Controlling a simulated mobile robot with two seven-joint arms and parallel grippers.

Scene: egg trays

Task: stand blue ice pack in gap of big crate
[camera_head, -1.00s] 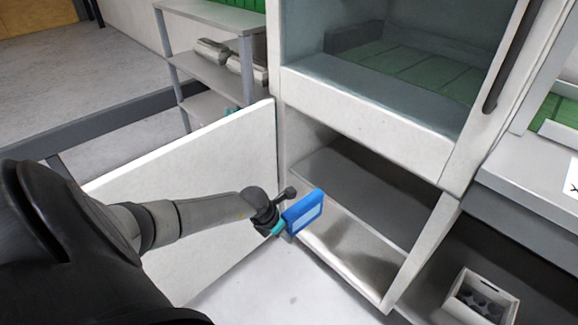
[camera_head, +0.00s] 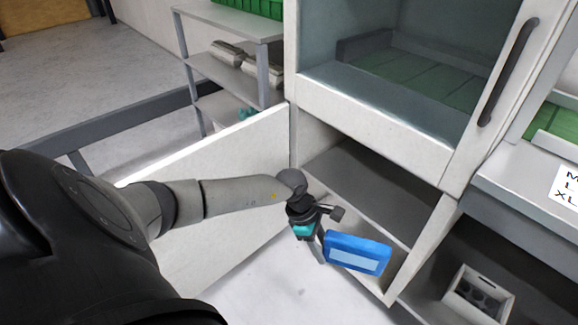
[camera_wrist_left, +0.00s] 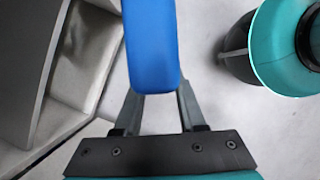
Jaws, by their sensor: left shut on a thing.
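The blue ice pack (camera_head: 357,253) has a pale label on its face and is held slightly tilted, in front of the open lower cabinet. My left gripper (camera_head: 322,238) is shut on one end of it. In the left wrist view the ice pack (camera_wrist_left: 151,45) stands edge-on between the two fingers of the left gripper (camera_wrist_left: 155,95). I cannot make out a big crate with a gap; a small light crate (camera_head: 452,297) with dark round compartments sits low at the right.
The open lower cabinet (camera_head: 370,190) has an empty-looking shelf, and its white door (camera_head: 220,190) stands open behind my left arm. A glass-fronted cabinet (camera_head: 400,110) is above. A rack (camera_head: 222,75) with several items stands at the back left. The floor in front is clear.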

